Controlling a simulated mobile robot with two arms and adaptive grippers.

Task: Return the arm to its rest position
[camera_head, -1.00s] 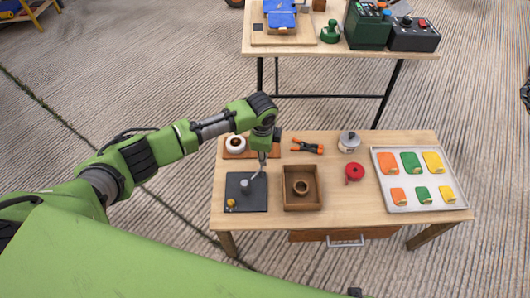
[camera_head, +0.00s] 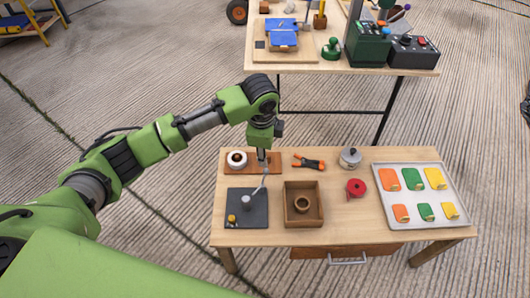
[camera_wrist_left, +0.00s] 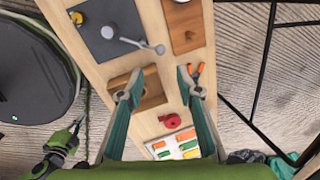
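My left arm reaches in from the left in the head view. Its gripper (camera_head: 263,168) hangs fingers down over the work table (camera_head: 340,226), above the back edge of a dark square plate (camera_head: 240,216). In the left wrist view my left gripper (camera_wrist_left: 158,88) has its two fingers wide apart, with nothing between them but the table and wooden box below. The plate carries a grey knob with a thin light rod and a small yellow piece. My right arm is not in the head view. A green arm part at the lower left of the wrist view seems mine; its finger state is unclear.
Near the gripper are a white roll (camera_head: 237,159) on a brown board, a wooden box (camera_head: 304,218) with a ring inside, orange-handled pliers (camera_head: 309,162), a lidded pot (camera_head: 350,157), a red tape roll (camera_head: 356,187) and a tray (camera_head: 437,215) of coloured pieces. A second table stands behind.

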